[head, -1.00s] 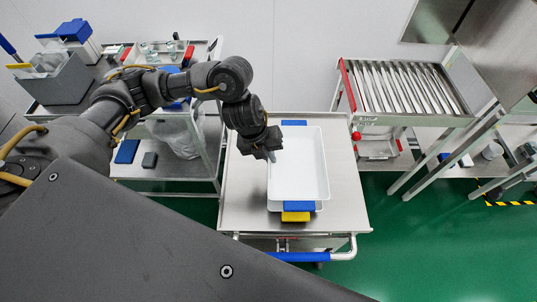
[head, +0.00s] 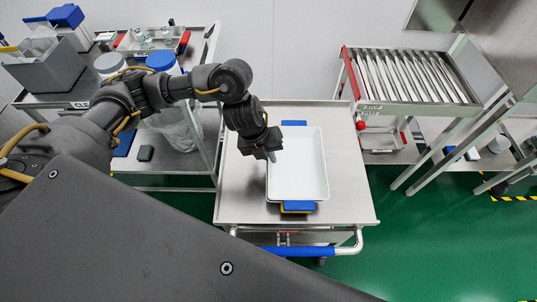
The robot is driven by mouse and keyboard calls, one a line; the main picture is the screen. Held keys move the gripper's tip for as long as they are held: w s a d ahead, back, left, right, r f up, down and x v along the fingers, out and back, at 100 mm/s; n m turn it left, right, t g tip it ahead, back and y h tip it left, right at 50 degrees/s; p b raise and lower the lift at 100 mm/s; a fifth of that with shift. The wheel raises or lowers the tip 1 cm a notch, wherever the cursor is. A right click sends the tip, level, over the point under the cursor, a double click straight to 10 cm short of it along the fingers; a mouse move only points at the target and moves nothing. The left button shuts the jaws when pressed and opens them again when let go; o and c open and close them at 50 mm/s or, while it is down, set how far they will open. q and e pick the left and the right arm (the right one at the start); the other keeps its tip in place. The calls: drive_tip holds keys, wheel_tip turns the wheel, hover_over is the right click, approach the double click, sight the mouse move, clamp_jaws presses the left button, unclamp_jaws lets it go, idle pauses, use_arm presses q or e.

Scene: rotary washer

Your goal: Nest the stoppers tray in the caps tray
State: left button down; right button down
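A white tray with blue handles (head: 312,165) lies on the steel cart top. Its blue handles show at the far and near ends, and its inside looks empty. A yellow edge (head: 297,212) of another tray's handle shows just under the near blue handle; the rest of that lower tray is hidden. No label tells which is the stoppers tray and which the caps tray. My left gripper (head: 271,156) points down at the upper tray's left rim, its fingertips at or touching the rim. Whether they are closed on it is too small to tell. My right gripper is out of view.
The steel cart (head: 240,190) has bare top around the trays and a blue push handle (head: 298,251) in front. A shelf cart (head: 200,60) with bins and bottles stands left. A slatted steel rack (head: 410,78) stands right.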

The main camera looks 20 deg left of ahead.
use_arm(q)
drive_tip(key=shift+s+a+f, duration=0.1)
drive_tip(key=c, duration=1.6)
unclamp_jaws()
drive_tip(key=shift+s, duration=0.1)
drive_tip(key=v, duration=0.5)
drive_tip(key=p+v, duration=0.1)
drive_tip(key=v, duration=0.5)
drive_tip(key=shift+d, duration=0.2)
